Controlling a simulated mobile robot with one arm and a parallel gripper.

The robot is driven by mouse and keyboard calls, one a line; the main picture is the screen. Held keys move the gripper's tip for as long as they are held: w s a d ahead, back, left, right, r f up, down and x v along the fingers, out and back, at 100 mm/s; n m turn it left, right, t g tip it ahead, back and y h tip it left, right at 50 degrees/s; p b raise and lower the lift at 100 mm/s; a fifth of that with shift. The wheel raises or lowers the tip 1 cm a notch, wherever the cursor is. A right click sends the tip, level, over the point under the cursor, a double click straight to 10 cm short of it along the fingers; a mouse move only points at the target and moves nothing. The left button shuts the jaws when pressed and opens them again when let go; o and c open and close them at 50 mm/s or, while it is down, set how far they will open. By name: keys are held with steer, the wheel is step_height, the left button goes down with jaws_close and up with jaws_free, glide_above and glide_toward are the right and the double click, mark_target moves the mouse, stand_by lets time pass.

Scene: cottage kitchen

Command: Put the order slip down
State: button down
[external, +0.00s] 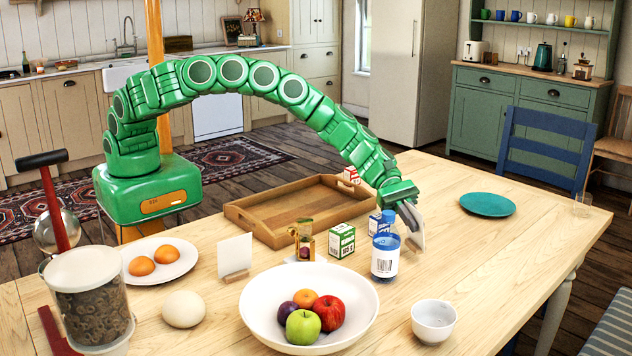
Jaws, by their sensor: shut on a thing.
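The table (520,255) is clear to the right, before a teal plate (487,204).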

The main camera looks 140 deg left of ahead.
mark_target(410, 242)
steer(key=shift+f, duration=1.55)
steer(key=c, duration=1.3)
jaws_free()
steer(key=shift+o, duration=0.2)
steer(key=shift+v, duration=0.9)
steer(key=v, duration=1)
steer(key=shift+s+r, duration=0.1)
